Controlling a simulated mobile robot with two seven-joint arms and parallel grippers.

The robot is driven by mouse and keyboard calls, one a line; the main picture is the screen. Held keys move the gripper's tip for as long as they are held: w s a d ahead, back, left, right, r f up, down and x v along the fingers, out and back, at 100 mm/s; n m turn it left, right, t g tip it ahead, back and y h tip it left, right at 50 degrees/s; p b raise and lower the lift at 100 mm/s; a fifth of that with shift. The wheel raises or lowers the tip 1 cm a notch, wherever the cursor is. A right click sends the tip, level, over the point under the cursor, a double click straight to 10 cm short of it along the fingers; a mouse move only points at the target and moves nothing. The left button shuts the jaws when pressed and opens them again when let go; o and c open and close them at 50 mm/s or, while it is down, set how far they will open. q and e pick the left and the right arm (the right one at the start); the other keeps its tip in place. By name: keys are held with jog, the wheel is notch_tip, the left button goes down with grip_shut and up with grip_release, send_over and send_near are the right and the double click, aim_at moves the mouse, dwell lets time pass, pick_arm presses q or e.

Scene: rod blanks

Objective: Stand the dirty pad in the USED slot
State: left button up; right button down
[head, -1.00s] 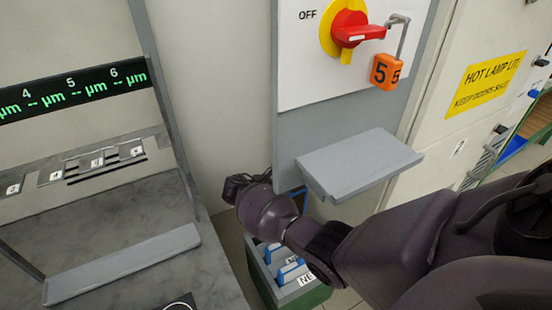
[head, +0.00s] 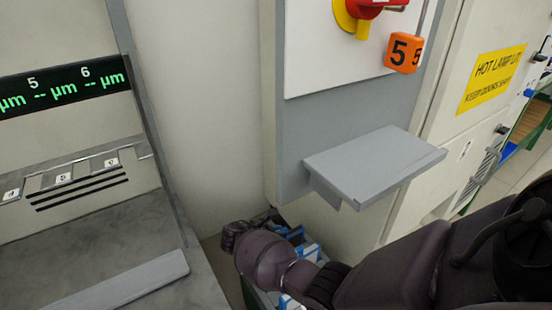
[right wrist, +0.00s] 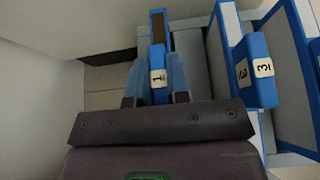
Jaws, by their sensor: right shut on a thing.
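My right gripper (right wrist: 156,88) is shut on a blue-framed pad (right wrist: 158,62) with a white tag marked 1. A brown, dirty-looking strip shows at the pad's far end in the right wrist view. The pad is over or at a grey part of the rack (right wrist: 192,55); I cannot tell whether it is inside a slot. In the head view my right gripper (head: 240,232) is low beside the rack, and the wrist hides most of it and the pad. No USED label is readable. My left gripper is not in view.
Blue-framed pads (right wrist: 292,75) with pale faces stand close to the right of the held pad, one tagged 3. A grey shelf (head: 375,165) juts out above my right arm. A grey bench (head: 120,260) is at the left. A pale wall stands behind the rack.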

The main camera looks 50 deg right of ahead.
jog(key=shift+w+r, duration=0.1)
jog(key=shift+f, duration=0.2)
jog(key=c, duration=1.1)
grip_release()
jog(key=shift+a+r, duration=0.2)
jog(key=shift+r, duration=0.2)
jog(key=p+v, duration=0.3)
jog(key=v, duration=0.7)
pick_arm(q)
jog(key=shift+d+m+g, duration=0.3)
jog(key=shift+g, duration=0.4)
pick_arm(e)
jog(key=shift+w+a+r, duration=0.1)
jog(key=shift+a+r, duration=0.1)
jog(key=shift+a, duration=0.5)
